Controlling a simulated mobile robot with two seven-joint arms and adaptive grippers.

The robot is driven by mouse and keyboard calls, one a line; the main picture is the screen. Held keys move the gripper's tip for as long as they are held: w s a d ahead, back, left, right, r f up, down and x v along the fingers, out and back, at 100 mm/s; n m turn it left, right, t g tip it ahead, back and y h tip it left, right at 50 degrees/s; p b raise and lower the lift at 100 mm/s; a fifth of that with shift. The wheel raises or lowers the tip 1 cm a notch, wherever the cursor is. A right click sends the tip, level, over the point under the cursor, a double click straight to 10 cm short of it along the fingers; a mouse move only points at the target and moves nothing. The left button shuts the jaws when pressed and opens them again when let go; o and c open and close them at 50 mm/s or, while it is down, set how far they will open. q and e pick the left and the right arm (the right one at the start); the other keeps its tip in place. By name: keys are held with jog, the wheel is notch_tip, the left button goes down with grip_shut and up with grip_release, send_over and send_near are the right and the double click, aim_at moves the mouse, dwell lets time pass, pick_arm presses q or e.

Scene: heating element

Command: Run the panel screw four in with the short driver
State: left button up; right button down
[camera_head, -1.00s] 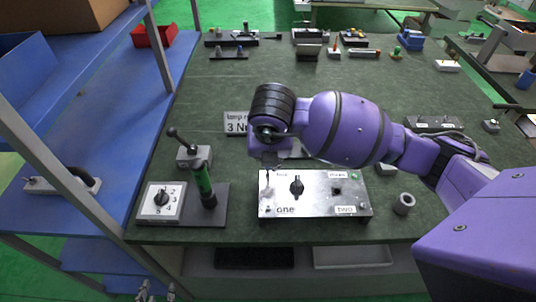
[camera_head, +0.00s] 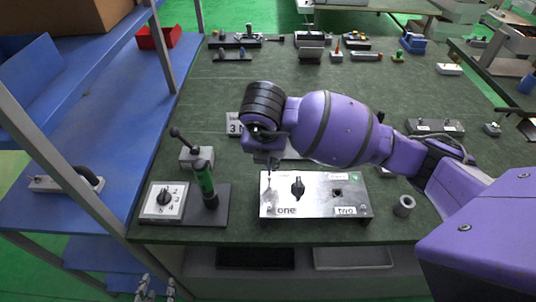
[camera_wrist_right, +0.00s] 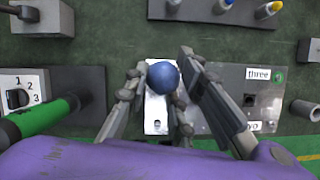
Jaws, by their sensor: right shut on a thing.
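The metal panel (camera_head: 318,207) lies flat on the near part of the table, with a black knob and labels "one" and "two" along its front. In the right wrist view the panel (camera_wrist_right: 232,90) shows the label "three" at its far right corner. My right gripper (camera_head: 265,168) points down over the panel's far left corner and hides screw four. In the wrist view it is shut around the short driver's blue rounded handle (camera_wrist_right: 163,77). The driver's tip is hidden below. My left gripper (camera_head: 156,289) shows only as fingertips, apart, at the bottom left edge.
A stand with a numbered dial (camera_head: 163,201) and an upright green-handled tool (camera_head: 204,180) stands left of the panel. A grey block with a black lever (camera_head: 194,155) is behind it. The table's middle left is clear.

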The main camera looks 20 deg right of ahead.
jog(key=shift+d+n+y, duration=0.2)
jog(key=shift+n+y, duration=0.2)
jog(key=shift+n, duration=0.8)
jog(key=shift+s+n+y, duration=0.1)
jog(key=shift+n+y, duration=0.3)
jog(key=shift+n, duration=0.4)
pick_arm(q)
jog(key=shift+s+f, duration=0.15)
jog(key=shift+f, duration=0.05)
pick_arm(e)
jog(key=shift+a, duration=0.1)
jog(key=shift+n, duration=0.3)
jog(key=shift+d+n+y+b, duration=0.25)
jog(key=shift+n+y+b, duration=0.25)
jog(key=shift+n, duration=0.7)
pick_arm(q)
jog(key=shift+s+f+g, duration=0.3)
jog(key=shift+s+f, duration=0.3)
jog(key=shift+f, duration=0.25)
pick_arm(e)
jog(key=shift+a+n, duration=0.1)
jog(key=shift+n, duration=0.4)
